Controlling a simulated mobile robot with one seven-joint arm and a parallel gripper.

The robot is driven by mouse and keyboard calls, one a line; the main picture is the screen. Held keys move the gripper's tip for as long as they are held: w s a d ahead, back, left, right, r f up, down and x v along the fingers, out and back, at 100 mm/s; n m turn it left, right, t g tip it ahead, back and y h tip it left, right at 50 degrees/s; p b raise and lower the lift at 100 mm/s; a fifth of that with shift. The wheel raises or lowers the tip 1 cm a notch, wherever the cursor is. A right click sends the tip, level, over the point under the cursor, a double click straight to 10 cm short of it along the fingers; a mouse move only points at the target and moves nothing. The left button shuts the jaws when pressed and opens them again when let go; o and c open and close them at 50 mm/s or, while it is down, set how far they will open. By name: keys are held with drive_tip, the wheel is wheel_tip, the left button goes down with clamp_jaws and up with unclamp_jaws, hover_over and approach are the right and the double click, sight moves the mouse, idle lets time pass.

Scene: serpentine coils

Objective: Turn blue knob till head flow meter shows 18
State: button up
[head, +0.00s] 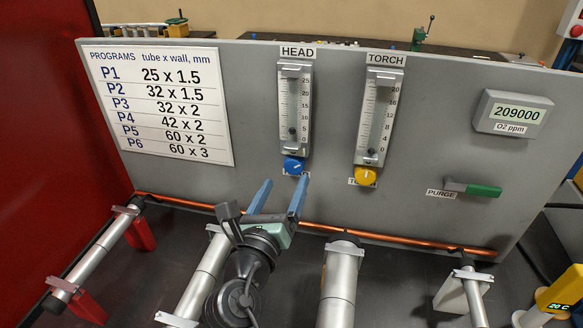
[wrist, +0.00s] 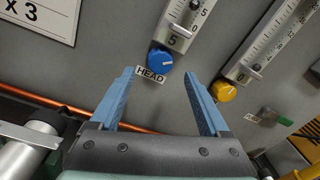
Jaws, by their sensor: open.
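The blue knob (head: 293,165) sits on the grey panel under the HEAD flow meter (head: 294,108). It also shows in the wrist view (wrist: 161,60) above the HEAD label, with a white pointer mark. The meter's dark float is low in the tube, around the 5 mark; the exact reading is too small to tell. My gripper (head: 286,181) is open and empty, with its blue fingertips just below the knob in the head view. In the wrist view the fingers (wrist: 160,75) spread to either side below the knob, apart from it.
The yellow knob (head: 365,176) under the TORCH meter (head: 380,115) is close on the right. A green purge handle (head: 482,190) sticks out farther right. A copper tube (head: 330,228) runs along the panel's foot, with metal cylinders (head: 341,285) in front.

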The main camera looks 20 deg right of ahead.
sight(292, 167)
drive_tip(key=shift+x, duration=2.75)
drive_tip(key=shift+c, duration=0.3)
clamp_jaws()
drive_tip(key=shift+m, duration=0.5)
drive_tip(key=m+p, duration=0.1)
drive_tip(key=m, duration=0.2)
drive_tip(key=shift+r+m, duration=0.1)
drive_tip(key=shift+m, duration=2.4)
